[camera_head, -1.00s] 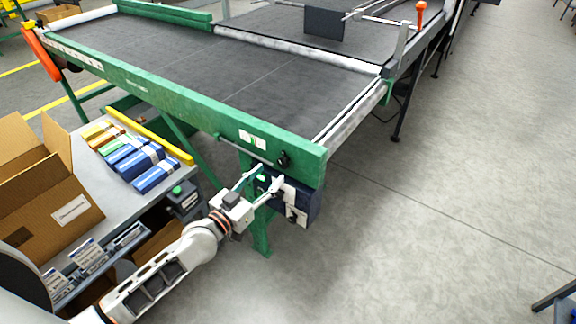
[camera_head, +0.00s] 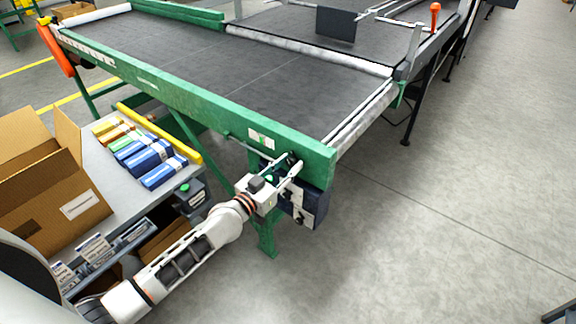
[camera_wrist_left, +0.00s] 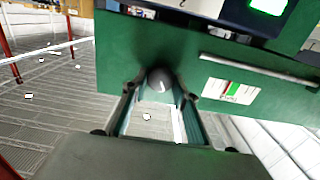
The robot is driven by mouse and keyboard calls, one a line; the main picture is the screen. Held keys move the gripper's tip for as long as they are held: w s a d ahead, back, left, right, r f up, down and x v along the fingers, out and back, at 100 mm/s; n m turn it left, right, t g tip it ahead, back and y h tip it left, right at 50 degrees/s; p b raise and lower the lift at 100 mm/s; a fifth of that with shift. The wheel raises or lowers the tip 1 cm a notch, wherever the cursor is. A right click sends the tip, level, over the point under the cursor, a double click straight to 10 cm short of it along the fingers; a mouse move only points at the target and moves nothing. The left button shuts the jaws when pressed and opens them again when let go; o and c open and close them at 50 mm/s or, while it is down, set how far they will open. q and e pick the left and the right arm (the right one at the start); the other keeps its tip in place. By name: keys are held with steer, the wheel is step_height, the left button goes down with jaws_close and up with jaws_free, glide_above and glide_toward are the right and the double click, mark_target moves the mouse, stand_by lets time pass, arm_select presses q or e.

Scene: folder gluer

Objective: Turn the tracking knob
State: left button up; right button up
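The tracking knob is a dark round knob (camera_head: 291,159) on the green side rail (camera_head: 215,107) of the conveyor, near its front corner. In the left wrist view the knob (camera_wrist_left: 160,79) lies between the fingertips of my left gripper (camera_wrist_left: 159,90). The fingers are open, one on each side of it, with a small gap showing. In the head view my left gripper (camera_head: 284,168) reaches up to the rail end, and its fingers partly cover the knob. My right gripper is not in view.
A dark blue control box (camera_head: 311,203) hangs under the rail beside my gripper. A grey table (camera_head: 128,196) at the left holds an open carton (camera_head: 40,190) and several small boxes. A green push button (camera_head: 185,187) is at its edge.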

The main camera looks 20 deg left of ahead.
arm_select(q)
steer(key=shift+n, duration=0.6)
steer(key=shift+r+n+p, duration=0.1)
steer(key=shift+n+p, duration=0.4)
steer(key=shift+n, duration=0.2)
steer(key=shift+a+n+p, duration=0.1)
steer(key=shift+n+p, duration=0.2)
steer(key=shift+n, duration=1.5)
steer(key=o, duration=1.1)
steer(key=shift+c, duration=0.2)
